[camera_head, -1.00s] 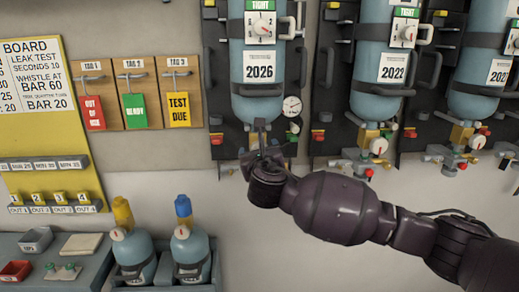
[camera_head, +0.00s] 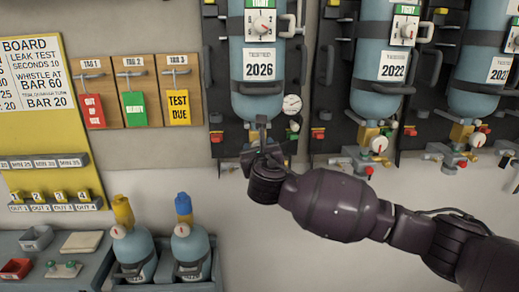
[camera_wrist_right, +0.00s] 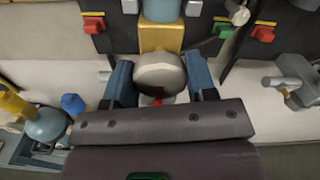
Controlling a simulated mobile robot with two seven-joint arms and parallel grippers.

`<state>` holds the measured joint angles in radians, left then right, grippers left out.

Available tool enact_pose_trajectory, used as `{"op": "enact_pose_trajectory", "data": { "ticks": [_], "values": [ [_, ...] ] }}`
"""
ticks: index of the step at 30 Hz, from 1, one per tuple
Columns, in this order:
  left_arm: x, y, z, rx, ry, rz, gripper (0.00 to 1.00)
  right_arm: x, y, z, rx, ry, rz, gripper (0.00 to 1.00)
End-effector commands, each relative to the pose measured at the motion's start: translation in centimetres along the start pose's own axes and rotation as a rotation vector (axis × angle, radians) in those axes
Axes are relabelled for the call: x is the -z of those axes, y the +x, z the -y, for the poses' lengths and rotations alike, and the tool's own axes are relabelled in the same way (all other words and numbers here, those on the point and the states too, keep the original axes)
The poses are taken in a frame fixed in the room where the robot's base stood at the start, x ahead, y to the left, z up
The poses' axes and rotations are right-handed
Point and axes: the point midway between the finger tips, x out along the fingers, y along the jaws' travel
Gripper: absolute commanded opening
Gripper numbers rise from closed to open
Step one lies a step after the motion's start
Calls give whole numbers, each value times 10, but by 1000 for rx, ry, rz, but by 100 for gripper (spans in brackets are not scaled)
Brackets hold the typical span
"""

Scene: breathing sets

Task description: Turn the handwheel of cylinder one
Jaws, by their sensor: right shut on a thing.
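Cylinder one (camera_head: 258,95) seems to be the leftmost blue wall cylinder, labelled 2026, mounted upright. Its handwheel (camera_wrist_right: 159,73) is a pale round knob below the brass valve block (camera_wrist_right: 161,37) in the right wrist view. My right gripper (camera_wrist_right: 160,84) is shut on the handwheel, with one blue-grey finger on each side of it. In the head view my right gripper (camera_head: 262,148) is under the cylinder's valve and mostly hides the handwheel. A white dial (camera_head: 261,23) shows on the cylinder's upper front. My left gripper is not in view.
Two similar cylinders, labelled 2022 (camera_head: 382,65) and 2027 (camera_head: 484,70), hang to the right. A small gauge (camera_head: 292,103) sits beside the valve. Tags hang on wooden plates (camera_head: 96,95) at left. Two small bottles stand in a holder (camera_head: 165,280) at lower left.

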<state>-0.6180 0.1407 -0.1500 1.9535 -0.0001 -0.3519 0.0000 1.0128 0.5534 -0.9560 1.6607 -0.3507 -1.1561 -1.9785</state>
Motion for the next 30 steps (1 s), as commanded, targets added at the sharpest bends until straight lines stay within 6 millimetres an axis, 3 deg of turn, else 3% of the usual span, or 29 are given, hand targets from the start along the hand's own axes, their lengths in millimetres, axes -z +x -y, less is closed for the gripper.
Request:
{"op": "enact_pose_trajectory", "data": {
  "ticks": [18, 30],
  "values": [
    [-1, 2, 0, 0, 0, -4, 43, 1, 0, 0, -3, 415, -2, 28],
    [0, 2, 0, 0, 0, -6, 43, 1, 0, 0, -4, 571, -1, 28]
  ]
}}
